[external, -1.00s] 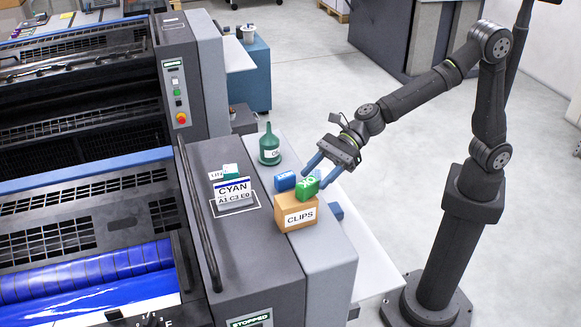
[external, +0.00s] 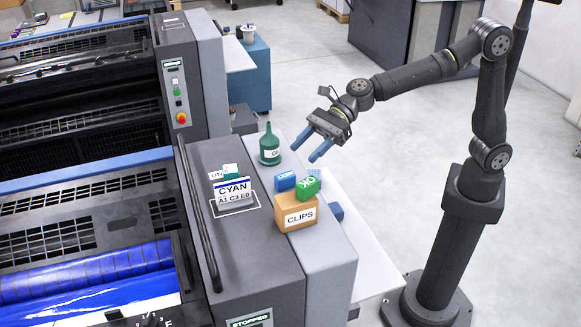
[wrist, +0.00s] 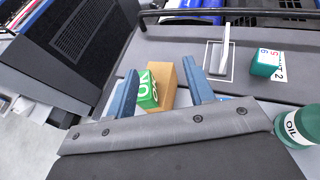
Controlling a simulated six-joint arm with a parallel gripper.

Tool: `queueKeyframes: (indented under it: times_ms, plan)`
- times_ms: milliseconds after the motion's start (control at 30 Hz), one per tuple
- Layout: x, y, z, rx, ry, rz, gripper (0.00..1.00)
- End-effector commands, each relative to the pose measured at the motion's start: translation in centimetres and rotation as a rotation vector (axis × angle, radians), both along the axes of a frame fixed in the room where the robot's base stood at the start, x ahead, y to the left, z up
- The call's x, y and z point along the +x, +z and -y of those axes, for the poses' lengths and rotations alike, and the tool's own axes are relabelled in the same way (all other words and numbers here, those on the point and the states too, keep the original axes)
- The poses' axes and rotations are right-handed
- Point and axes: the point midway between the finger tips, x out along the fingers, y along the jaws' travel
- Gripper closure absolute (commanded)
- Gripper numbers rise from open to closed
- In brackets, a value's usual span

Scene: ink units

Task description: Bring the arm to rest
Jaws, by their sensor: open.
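My gripper (external: 314,146) is open and empty, raised above and behind the CLIPS box in the external view. Its two blue fingers also show in the wrist view (wrist: 166,92), spread apart. Between and beyond them, in the wrist view, are a green block marked OK (wrist: 148,91) and the tan box (wrist: 165,88). In the external view the green block (external: 307,188) and a blue block (external: 285,181) sit at the tan CLIPS box (external: 297,213). The fingers touch neither.
A green oil can (external: 269,147) stands left of my gripper on the machine's side ledge. A CYAN card (external: 233,190) stands in a white outline, with a teal block and label behind it. Open floor (external: 420,150) lies behind the arm.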

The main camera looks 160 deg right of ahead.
Motion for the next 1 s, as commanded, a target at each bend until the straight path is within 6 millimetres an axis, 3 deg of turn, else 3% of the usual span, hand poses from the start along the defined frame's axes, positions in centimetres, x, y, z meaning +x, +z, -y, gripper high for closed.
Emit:
queueKeyframes:
  times_ms: [333,500,1000]
  plan:
    - [-5.7,3.6,2.0,0.000,-0.001,0.000,0.51]
    - [-2.8,1.7,-0.7,0.004,0.065,-0.002,0.51]
    - [2.9,-2.3,-7.9,0.003,0.215,0.000,0.51]
